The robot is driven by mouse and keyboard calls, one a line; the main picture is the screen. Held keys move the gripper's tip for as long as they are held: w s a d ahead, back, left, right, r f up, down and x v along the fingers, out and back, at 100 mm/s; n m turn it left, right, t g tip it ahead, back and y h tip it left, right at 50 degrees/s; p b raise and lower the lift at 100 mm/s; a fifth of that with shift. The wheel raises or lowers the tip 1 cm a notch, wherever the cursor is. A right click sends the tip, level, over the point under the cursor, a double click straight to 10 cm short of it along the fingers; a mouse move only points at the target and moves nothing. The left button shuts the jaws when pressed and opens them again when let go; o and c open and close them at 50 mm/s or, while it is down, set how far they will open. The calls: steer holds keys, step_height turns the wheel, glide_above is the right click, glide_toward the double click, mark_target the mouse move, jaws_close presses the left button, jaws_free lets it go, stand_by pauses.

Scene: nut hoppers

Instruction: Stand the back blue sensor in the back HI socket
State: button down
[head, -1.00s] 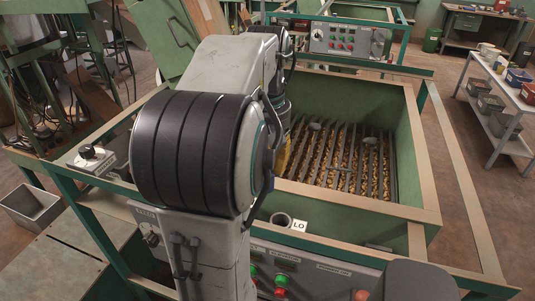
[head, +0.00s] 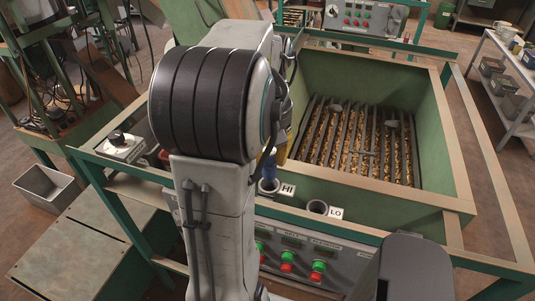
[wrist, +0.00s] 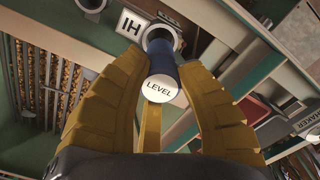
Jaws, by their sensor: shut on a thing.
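My gripper (wrist: 160,66) has its yellow fingers closed around a blue sensor (wrist: 164,80) with a white cap marked LEVEL. In the wrist view the sensor's far end overlaps the mouth of the grey HI socket (wrist: 150,32), beside the HI label (wrist: 129,25). In the head view the blue sensor (head: 269,163) stands roughly upright right over the HI socket (head: 267,187). I cannot tell how far its end is inside. My arm hides much of the gripper (head: 275,150) in the head view.
The LO socket (head: 317,207) is empty, to the right along the hopper's front edge. A button panel (head: 300,255) lies below. A knob box (head: 121,145) stands at left.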

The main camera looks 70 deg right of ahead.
mark_target(269, 173)
steer(key=shift+d+f+b, duration=0.1)
steer(key=shift+f+b, duration=2.4)
steer(key=shift+f, duration=0.35)
steer(key=shift+f+b, duration=0.4)
steer(key=shift+f, duration=0.2)
steer(key=c, duration=1.3)
jaws_free()
steer(key=shift+o, duration=0.2)
steer(key=shift+r, duration=0.15)
step_height(269, 173, up, 6)
steer(key=p, duration=0.5)
steer(key=shift+r+p, duration=0.55)
steer(key=shift+r, duration=1.8)
